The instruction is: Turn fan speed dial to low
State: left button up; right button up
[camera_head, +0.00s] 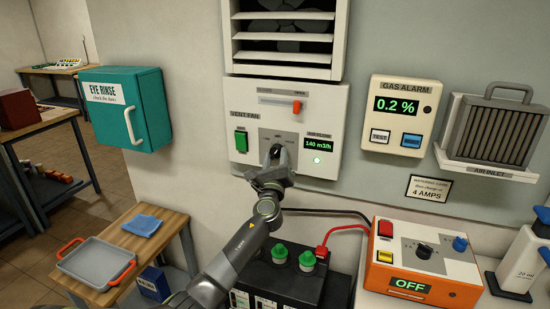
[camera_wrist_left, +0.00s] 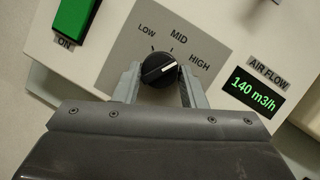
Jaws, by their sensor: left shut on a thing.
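The fan speed dial (camera_wrist_left: 159,70) is a round black knob on a grey plate marked LOW, MID and HIGH in the left wrist view. Its white pointer line is turned to the right, toward HIGH. My left gripper (camera_wrist_left: 160,82) is shut on the dial, with one finger on each side of it. In the head view my left gripper (camera_head: 274,165) reaches up to the vent fan panel (camera_head: 260,92) and hides most of the dial. The air flow display (camera_head: 317,143) reads 140 m3/h. My right gripper is not in view.
A green ON switch (camera_head: 241,141) is left of the dial; an orange slider knob (camera_head: 297,106) is above. A gas alarm (camera_head: 400,115) hangs at right. Below are a battery with green caps (camera_head: 280,253) and an orange charger (camera_head: 423,265) showing OFF.

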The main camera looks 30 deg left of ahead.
pick_arm(q)
jog(key=n, duration=0.2)
jog(key=n+g+y+p, duration=0.1)
jog(key=n, duration=0.1)
jog(key=n+g, duration=0.1)
jog(key=shift+d+r+n+y, duration=0.15)
jog(key=shift+r+n+y, duration=0.15)
jog(key=shift+n, duration=0.1)
jog(key=n+g+p, duration=0.2)
jog(key=n, duration=0.2)
jog(key=shift+d+r, duration=0.1)
jog(key=shift+r, duration=0.05)
jog(key=n, duration=0.1)
jog(key=n+g+p, duration=0.1)
jog(key=n+h+p, duration=0.1)
jog(key=n, duration=0.1)
jog(key=shift+r+g, duration=0.25)
jog(key=shift+g, duration=0.05)
jog(key=shift+n+g+h+p, duration=0.3)
jog(key=shift+n+h+p, duration=0.3)
jog(key=shift+n+p, duration=0.65)
jog(key=shift+n, duration=0.25)
jog(key=o, duration=1)
jog(key=shift+c, duration=0.2)
